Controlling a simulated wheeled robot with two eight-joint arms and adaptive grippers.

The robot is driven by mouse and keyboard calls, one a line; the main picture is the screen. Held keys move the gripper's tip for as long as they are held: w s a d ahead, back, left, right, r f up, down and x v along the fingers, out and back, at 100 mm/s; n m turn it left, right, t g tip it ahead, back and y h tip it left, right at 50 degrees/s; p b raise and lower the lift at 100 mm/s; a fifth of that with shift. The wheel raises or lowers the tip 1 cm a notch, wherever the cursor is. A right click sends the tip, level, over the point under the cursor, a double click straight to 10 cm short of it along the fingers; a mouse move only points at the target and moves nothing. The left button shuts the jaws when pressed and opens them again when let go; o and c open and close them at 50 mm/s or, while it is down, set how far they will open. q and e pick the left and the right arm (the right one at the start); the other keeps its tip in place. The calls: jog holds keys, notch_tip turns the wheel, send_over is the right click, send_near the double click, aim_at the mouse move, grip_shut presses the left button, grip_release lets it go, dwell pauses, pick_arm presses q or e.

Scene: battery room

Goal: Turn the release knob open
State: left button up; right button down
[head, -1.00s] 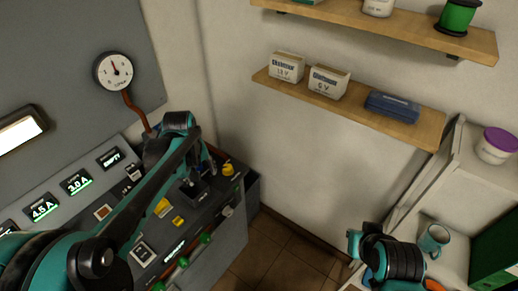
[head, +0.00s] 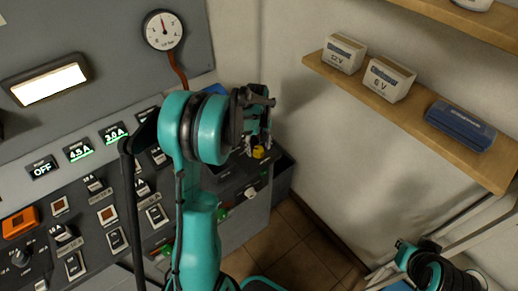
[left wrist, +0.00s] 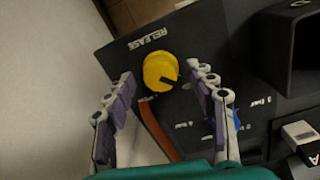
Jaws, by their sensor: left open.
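The yellow release knob (left wrist: 160,71) sits on a dark panel beside the printed word RELEASE in the left wrist view. It has a dark pointer mark toward its lower right. My left gripper (left wrist: 160,84) is open, with one purple-padded finger on each side of the knob. I cannot tell whether either finger touches it. In the head view, a yellow knob (head: 258,152) shows just below my left gripper (head: 257,132), whose fingers are partly hidden by its own wrist. Part of my right arm shows at the lower right; its gripper cannot be made out.
An orange cable (left wrist: 158,132) runs close to the fingers, and a dark raised housing (left wrist: 284,50) stands to the right. The console's switches and displays (head: 79,150) lie left of my arm. A wall shelf (head: 420,110) holds boxes and a blue case (head: 460,125).

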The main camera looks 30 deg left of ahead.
pick_arm(q)
jog(key=shift+f, duration=0.2)
jog(key=c, duration=1.2)
jog(key=shift+o, duration=0.2)
